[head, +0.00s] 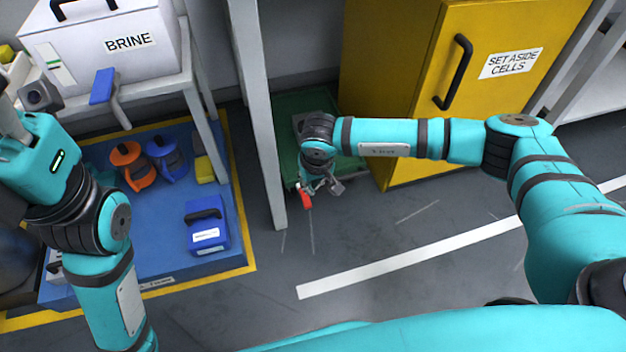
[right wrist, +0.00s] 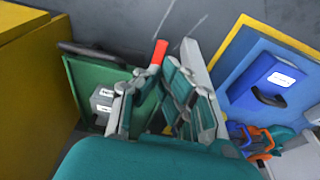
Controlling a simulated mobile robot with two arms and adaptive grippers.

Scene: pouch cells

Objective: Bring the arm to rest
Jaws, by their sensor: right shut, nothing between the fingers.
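My right arm reaches in from the right in the head view. Its gripper (head: 322,187) points down over the front edge of a green tray (head: 285,110). In the right wrist view the gripper (right wrist: 163,85) is shut with nothing held. A small red piece (head: 305,199) shows right beside the fingers; it also shows near the fingertips in the right wrist view (right wrist: 159,52). I cannot tell whether they touch. My left arm stands folded up at the left of the head view; its hand (head: 38,160) is at the picture's edge and its fingers cannot be made out.
A yellow "SET ASIDE CELLS" cabinet (head: 400,70) stands right of the tray. A pale post (head: 258,110) rises close left of my right gripper. Further left, a blue mat (head: 165,255) holds a blue case (head: 207,226) and orange and blue items. A "BRINE" box (head: 85,50) stands above. Front floor is clear.

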